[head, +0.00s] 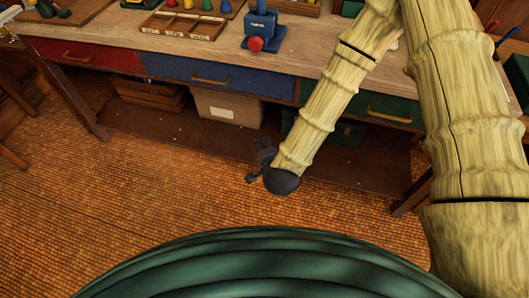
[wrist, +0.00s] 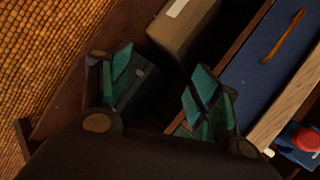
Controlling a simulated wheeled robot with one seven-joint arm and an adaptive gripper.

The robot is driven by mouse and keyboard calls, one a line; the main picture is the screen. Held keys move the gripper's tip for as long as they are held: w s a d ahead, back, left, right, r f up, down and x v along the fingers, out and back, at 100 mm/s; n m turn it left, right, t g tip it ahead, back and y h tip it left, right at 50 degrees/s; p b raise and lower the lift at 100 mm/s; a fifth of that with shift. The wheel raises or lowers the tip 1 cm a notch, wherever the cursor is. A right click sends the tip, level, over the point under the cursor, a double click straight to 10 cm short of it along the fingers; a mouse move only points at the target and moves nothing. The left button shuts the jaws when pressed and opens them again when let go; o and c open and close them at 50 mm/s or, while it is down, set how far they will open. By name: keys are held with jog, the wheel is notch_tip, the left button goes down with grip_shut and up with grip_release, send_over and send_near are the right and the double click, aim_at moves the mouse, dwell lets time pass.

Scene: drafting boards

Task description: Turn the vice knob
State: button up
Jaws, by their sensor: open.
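The vice (head: 261,22) is a small blue block standing near the front edge of the workbench in the head view. Its knob (head: 255,44) is red and round and faces the front. In the wrist view the red knob (wrist: 305,139) shows at the lower right edge, with part of the blue vice (wrist: 297,165) beside it. My gripper (head: 259,160) hangs below the bench top, in front of the lower shelf, well apart from the knob. In the wrist view my gripper (wrist: 165,95) has its green-padded fingers spread, with nothing between them.
The workbench (head: 110,35) has a red drawer (head: 88,56), a blue drawer (head: 205,72) and a green drawer (head: 385,108). A divided wooden tray (head: 185,27) lies left of the vice. A cardboard box (head: 226,107) sits on the lower shelf. The floor in front is clear.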

jog(key=m+t+h+p, duration=0.75)
jog(key=m+p, duration=0.65)
jog(key=m, duration=1.1)
send_near(254, 45)
jog(key=shift+p+x, duration=1.85)
jog(key=shift+x, duration=2.4)
jog(key=shift+w+d, duration=0.25)
jog(key=shift+w, duration=0.35)
jog(key=c, duration=1)
